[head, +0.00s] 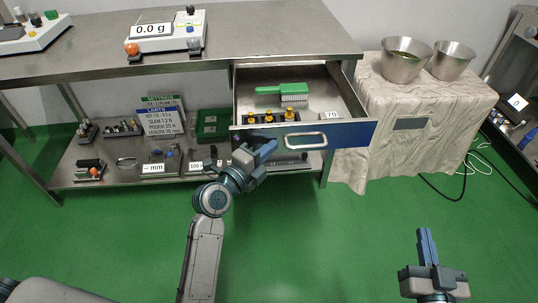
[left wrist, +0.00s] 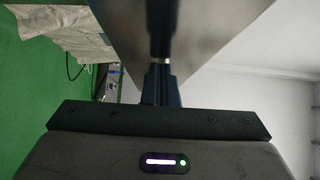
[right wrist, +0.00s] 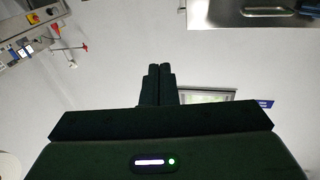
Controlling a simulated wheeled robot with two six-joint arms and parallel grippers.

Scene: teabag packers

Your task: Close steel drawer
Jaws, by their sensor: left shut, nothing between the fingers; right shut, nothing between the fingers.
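The steel drawer (head: 347,97) stands pulled out under the steel table. Its front has a blue panel (head: 352,135) and a pale loop handle (head: 306,141). A green brush (head: 281,90) and a black rack with yellow-topped pieces (head: 271,117) lie inside. My left gripper (head: 266,148) is shut and empty at the left part of the drawer front, left of the handle. It hides part of the front; I cannot tell whether it touches. Its closed fingers also show in the left wrist view (left wrist: 161,80). My right gripper (head: 425,234) is shut and empty over the floor at the lower right.
A cloth-covered stand (head: 385,112) with two metal bowls (head: 404,62) is right of the drawer. The lower shelf (head: 125,178) holds signs, tools and small racks. A scale (head: 165,42) sits on the table. Cables lie on the right floor; the green floor in front is clear.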

